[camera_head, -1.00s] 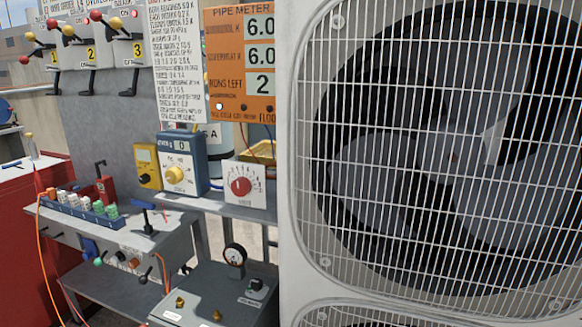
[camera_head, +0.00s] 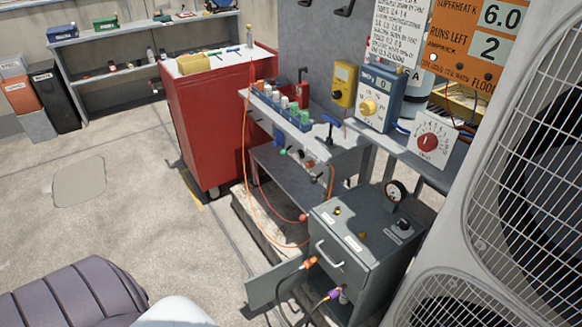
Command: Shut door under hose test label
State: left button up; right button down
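A grey metal cabinet (camera_head: 372,232) stands low at the lower middle right, with a gauge and small knobs on top. Its front carries a light drawer-style handle (camera_head: 330,255) and small pale labels (camera_head: 353,243), too small to read surely. Below, a grey door panel (camera_head: 268,284) stands swung out to the left, open. An orange-ended hose (camera_head: 309,263) and a purple-ended hose (camera_head: 332,295) show beside the opening, partly covering it. The lower cabinet is cut off by the picture edge. Neither of my grippers is in view.
A large fan condenser (camera_head: 480,220) blocks the right side. A red tool cart (camera_head: 207,120) stands behind left, and a grey bench (camera_head: 310,130) holds meters and bottles. An orange cable (camera_head: 245,185) hangs to the floor. The concrete floor at left (camera_head: 130,200) is mostly clear.

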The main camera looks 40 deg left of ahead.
aim_at(261, 289)
jog(key=j+z, duration=0.25)
jog(key=z, duration=0.2)
jog(key=j+z, duration=0.25)
jog(key=z, duration=0.2)
jog(key=k+j+z, duration=0.15)
jog(key=j, duration=0.25)
jog(key=k+j+z, duration=0.15)
jog(key=j, duration=0.25)
jog(key=k+j+z, duration=0.1)
jog(key=j, duration=0.3)
jog(key=k+j+z, duration=0.15)
jog(key=j, duration=0.2)
jog(key=k+j+z, duration=0.15)
jog(key=j, duration=0.2)
jog(key=k+j, duration=0.2)
jog(key=j, duration=0.2)
jog(key=k+j, duration=0.25)
jog(key=j, duration=0.15)
jog(key=k+j, duration=0.2)
jog(key=j, duration=0.2)
jog(key=k+j, duration=0.25)
jog(key=j+z, duration=0.05)
jog(key=j, duration=0.05)
